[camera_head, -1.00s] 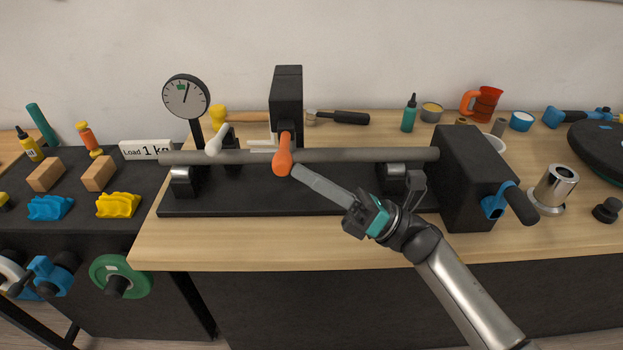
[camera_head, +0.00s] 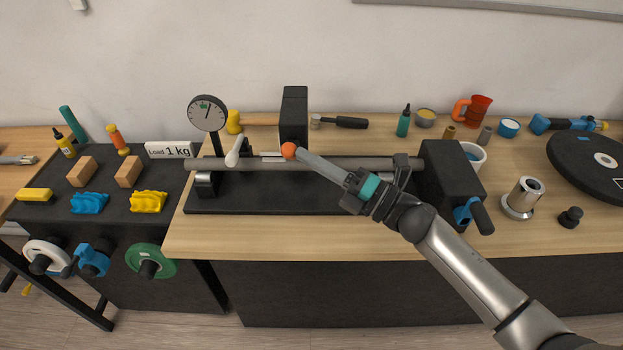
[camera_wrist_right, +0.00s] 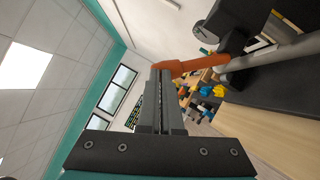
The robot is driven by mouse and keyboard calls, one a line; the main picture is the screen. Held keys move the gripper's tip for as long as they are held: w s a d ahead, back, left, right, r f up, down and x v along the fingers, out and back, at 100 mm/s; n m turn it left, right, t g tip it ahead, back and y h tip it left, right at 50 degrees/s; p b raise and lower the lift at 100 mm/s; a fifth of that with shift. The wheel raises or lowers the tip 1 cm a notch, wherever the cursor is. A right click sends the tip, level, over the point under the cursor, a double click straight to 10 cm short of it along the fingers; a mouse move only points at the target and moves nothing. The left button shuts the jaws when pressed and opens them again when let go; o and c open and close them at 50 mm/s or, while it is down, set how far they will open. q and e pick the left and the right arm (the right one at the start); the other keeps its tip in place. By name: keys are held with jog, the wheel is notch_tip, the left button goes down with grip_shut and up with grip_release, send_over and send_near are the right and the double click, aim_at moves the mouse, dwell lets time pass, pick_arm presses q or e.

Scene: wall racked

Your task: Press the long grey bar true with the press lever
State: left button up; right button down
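The long grey bar (camera_head: 340,164) lies level across the black press (camera_head: 260,200), resting on its supports. A black housing (camera_head: 447,180) stands at its right end. The press lever's orange end (camera_head: 289,151) shows nearly end-on in front of the black press column (camera_head: 294,112). My right gripper (camera_head: 301,154) reaches in from the lower right, its fingertips at the orange end. In the right wrist view the fingers (camera_wrist_right: 160,75) are closed together, with the orange lever (camera_wrist_right: 195,67) crossing at their tips. Whether they touch it is unclear. My left gripper is out of view.
A dial gauge (camera_head: 207,113) stands at the left end of the bar, near a white-handled lever (camera_head: 235,151). A blue crank (camera_head: 468,213) sticks out at the right. Bottles, cups and a mallet (camera_head: 258,121) stand behind. The bench front (camera_head: 300,240) is clear.

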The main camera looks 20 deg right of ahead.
jog(key=shift+m+h, duration=0.4)
jog(key=shift+m, duration=0.2)
jog(key=shift+w+d+r+p, duration=0.25)
jog(key=shift+w+r+p, duration=0.25)
jog(key=shift+w+r, duration=0.4)
jog(key=shift+w+d+r+p, duration=0.25)
jog(key=shift+w+r+p, duration=0.35)
jog(key=shift+w, duration=0.4)
